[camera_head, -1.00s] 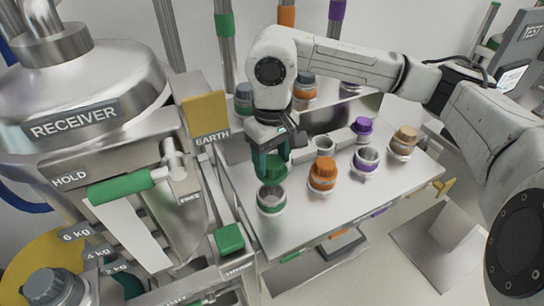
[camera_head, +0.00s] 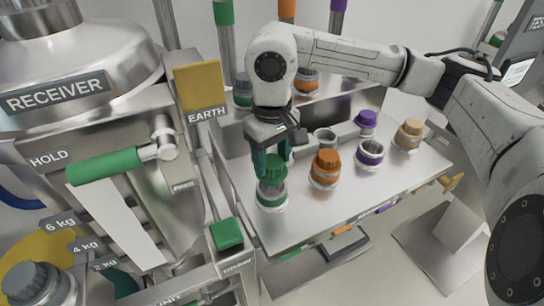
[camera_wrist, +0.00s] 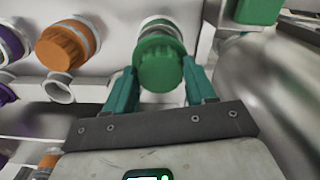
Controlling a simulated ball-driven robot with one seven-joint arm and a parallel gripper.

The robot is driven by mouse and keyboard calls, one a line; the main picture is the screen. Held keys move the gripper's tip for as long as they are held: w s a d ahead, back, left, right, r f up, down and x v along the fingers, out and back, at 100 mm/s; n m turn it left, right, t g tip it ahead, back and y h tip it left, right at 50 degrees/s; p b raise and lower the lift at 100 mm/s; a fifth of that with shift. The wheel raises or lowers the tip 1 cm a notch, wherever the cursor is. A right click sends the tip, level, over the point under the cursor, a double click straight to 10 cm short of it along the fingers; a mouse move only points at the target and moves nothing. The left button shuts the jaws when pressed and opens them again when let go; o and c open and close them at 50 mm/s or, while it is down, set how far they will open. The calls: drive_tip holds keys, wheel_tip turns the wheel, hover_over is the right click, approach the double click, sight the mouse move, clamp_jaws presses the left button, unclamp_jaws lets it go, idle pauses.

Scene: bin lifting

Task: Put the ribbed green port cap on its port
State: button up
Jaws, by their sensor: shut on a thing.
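The ribbed green port cap (camera_head: 270,170) is between the fingers of my gripper (camera_head: 272,160), which is shut on it. In the head view the cap is directly above the green-banded port (camera_head: 271,194) at the table's front left. The cap looks at or very close to the port's rim; I cannot tell whether it is seated. In the wrist view the green cap (camera_wrist: 160,64) shows between my teal fingertips (camera_wrist: 160,82), with part of the port's pale collar (camera_wrist: 158,24) behind it.
An orange-capped port (camera_head: 325,167) stands just right of the green one. Farther right are an open purple-banded port (camera_head: 369,153), a loose purple cap (camera_head: 365,120) and a tan-capped port (camera_head: 408,134). The green HOLD handle (camera_head: 105,166) and EARTH block (camera_head: 201,88) are on the left.

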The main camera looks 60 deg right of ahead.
idle(0.3)
drive_tip(key=shift+f+b, duration=1.15)
drive_tip(key=shift+b, duration=0.25)
drive_tip(key=shift+f+b, duration=1.05)
drive_tip(key=shift+b, duration=0.7)
idle(0.5)
drive_tip(key=o, duration=1.3)
drive_tip(key=shift+o, duration=0.2)
drive_tip(key=shift+r, duration=0.1)
wheel_tip(320, 180, up, 11)
drive_tip(key=shift+f, duration=0.15)
